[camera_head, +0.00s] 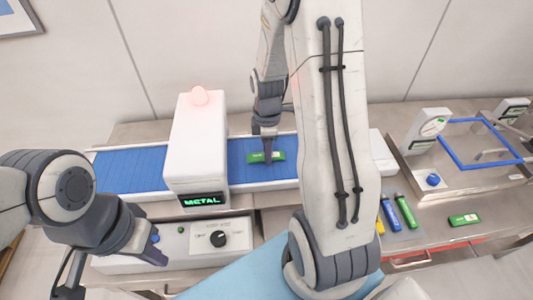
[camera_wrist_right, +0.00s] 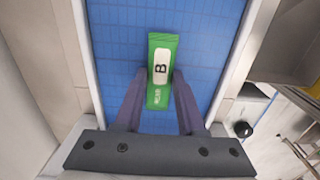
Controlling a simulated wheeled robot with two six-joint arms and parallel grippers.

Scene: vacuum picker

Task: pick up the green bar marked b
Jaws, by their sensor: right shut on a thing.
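The green bar marked B (camera_wrist_right: 160,68) lies on the blue conveyor belt, its white label with a black B facing up. It also shows in the head view (camera_head: 278,156), right of the white metal detector. My right gripper (camera_wrist_right: 160,88) is shut on the bar's sides near its lower end; in the head view its fingers (camera_head: 268,154) reach down over the bar and hide part of it. Whether the bar is clear of the belt cannot be told. My left gripper (camera_head: 112,268) is open and empty at the lower left, away from the bar.
The metal detector (camera_head: 200,135) straddles the conveyor belt (camera_head: 125,172); its display reads METAL and a red lamp glows on top. At right are a blue bar (camera_head: 405,211), a green bar (camera_head: 398,196), a yellow bar and another green bar (camera_head: 464,219). A blue-framed tray (camera_head: 465,163) stands beyond.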

